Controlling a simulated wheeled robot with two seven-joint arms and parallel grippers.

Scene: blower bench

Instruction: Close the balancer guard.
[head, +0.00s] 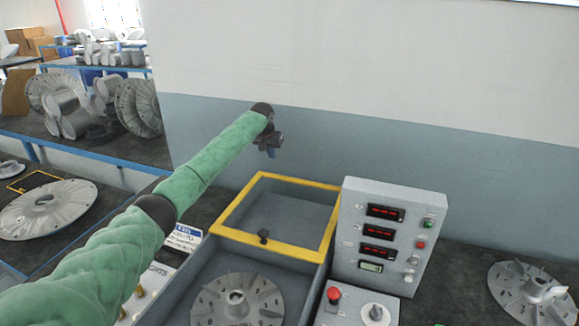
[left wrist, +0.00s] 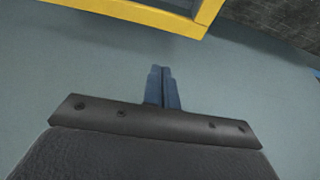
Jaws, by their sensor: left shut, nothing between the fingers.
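The balancer guard (head: 230,215) is a yellow-rimmed frame with a clear pane and a small dark knob (head: 263,236) on its near edge. It stands raised at the back of the grey balancer housing (head: 205,262), and the bladed rotor (head: 237,302) inside lies uncovered in front of it. My left gripper (head: 271,152) is shut and empty, up above and behind the guard's far edge, apart from it. In the left wrist view, its blue fingers (left wrist: 162,88) are together, and part of the yellow rim (left wrist: 160,14) shows beyond them. My right gripper is not in view.
A control box (head: 388,235) with red displays stands right of the guard. A red button (head: 334,294) and a dial are on a panel before it. Another bladed rotor (head: 528,290) lies at right. A grey-blue wall (head: 400,150) is behind. Metal parts fill the left benches.

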